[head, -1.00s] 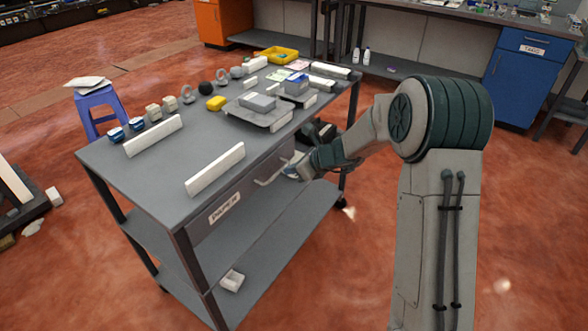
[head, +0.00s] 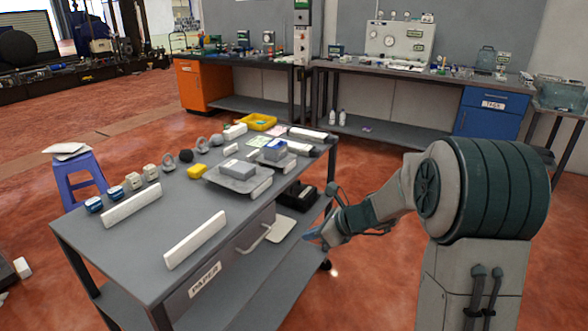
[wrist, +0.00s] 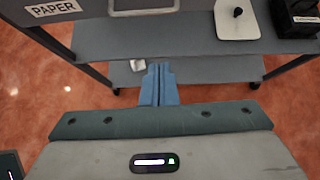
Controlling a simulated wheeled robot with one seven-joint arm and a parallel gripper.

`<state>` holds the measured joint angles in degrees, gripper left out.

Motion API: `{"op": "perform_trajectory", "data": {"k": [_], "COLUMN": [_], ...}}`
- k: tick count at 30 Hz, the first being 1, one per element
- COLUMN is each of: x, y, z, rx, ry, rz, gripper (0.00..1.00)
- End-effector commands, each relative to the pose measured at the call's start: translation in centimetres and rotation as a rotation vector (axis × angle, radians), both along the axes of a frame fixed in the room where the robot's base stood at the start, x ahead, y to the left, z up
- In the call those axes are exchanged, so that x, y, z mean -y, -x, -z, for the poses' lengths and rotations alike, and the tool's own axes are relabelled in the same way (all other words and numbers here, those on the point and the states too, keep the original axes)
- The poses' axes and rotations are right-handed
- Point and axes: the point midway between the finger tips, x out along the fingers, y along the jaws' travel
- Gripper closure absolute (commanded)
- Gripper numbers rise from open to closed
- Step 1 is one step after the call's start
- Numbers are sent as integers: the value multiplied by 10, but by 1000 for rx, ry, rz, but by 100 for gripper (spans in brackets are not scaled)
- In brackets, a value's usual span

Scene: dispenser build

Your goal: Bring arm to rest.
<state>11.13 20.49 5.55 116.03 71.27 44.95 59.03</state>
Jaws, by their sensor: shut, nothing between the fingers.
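My gripper (head: 312,236) is at the right side of the grey table, just right of the drawer handle in the head view and apart from it. In the wrist view my gripper (wrist: 159,70) shows its two blue fingers pressed together, with nothing between them. The drawer (head: 240,240) labelled PAPER is in the table's side, and its bar handle (head: 254,240) faces my gripper. The label also shows at the upper left of the wrist view (wrist: 53,10). My arm is bent beside the table.
A black box (head: 297,196) sits on a shelf below. A blue stool (head: 75,180) stands left. Open red floor lies around my arm.

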Motion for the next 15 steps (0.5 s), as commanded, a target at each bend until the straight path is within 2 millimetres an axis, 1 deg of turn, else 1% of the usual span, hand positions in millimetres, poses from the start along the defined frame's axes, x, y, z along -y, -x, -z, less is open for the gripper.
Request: {"op": "perform_trajectory", "data": {"k": [2,5,8,9,11,12,14,15], "x": [-3,-6,-5,-3,0,3,9,14], "y": [11,38,74,89,111,126,147,161], "z": [-13,-35,-60,-68,-80,-88,-98,-105], "rx": [34,113,211,252,309,346,397,429], "ry": [45,154,299,359,447,503,589,644], "rz": [-61,-207,-406,-490,-617,-703,-830,-914], "gripper": [100,100,100,100,100,100,100,100]}}
